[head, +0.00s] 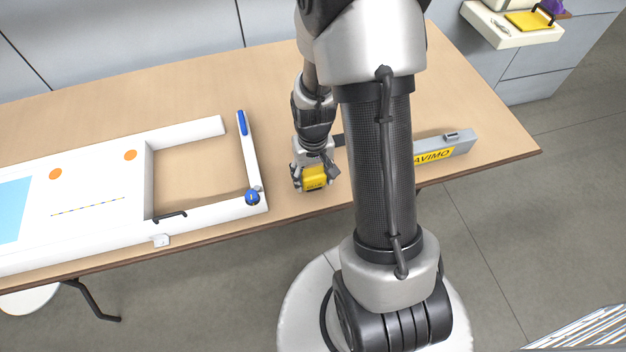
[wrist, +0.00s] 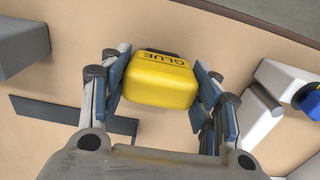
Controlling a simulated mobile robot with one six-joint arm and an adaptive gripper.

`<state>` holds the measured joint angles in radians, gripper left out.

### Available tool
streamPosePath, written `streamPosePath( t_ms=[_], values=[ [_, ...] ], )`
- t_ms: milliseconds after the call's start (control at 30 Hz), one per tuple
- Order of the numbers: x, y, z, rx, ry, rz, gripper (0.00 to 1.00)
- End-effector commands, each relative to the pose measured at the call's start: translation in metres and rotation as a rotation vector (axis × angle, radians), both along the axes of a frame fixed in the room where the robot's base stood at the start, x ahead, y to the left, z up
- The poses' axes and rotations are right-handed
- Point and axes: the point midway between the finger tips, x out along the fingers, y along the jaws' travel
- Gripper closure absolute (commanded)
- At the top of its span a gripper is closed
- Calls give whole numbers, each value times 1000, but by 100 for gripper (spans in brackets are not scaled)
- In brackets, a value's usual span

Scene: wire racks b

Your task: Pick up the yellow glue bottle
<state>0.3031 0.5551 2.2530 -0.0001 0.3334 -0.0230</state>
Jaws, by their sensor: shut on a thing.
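The yellow glue bottle (wrist: 160,80) sits between the two fingers of my gripper (wrist: 162,88) in the wrist view, with the word GLUE and a dark cap edge at its far side. Both blue-padded fingers press against its sides. In the head view, my gripper (head: 315,180) points down over the table near its front edge, with the yellow bottle (head: 314,178) between its fingers. I cannot tell whether the bottle touches the table.
A white frame board (head: 190,215) with blue parts lies to the left on the wooden table (head: 270,75). A grey case with a yellow AVIMO label (head: 433,156) lies to the right, partly behind my arm. A dark flat bar (wrist: 70,114) lies close to my gripper.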

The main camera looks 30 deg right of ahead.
Motion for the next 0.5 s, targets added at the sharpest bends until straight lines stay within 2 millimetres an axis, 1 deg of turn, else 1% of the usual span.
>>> streamPosePath(
  t_ms=[33, 100, 333, 500],
  values=[
    [0, 0, 0, 0, 0, 0, 74],
    [0, 0, 0, 0, -1, 0, 79],
    [0, 0, 3, -1, -2, 0, 79],
    [1, 0, 18, -1, -2, 0, 79]
  ],
)
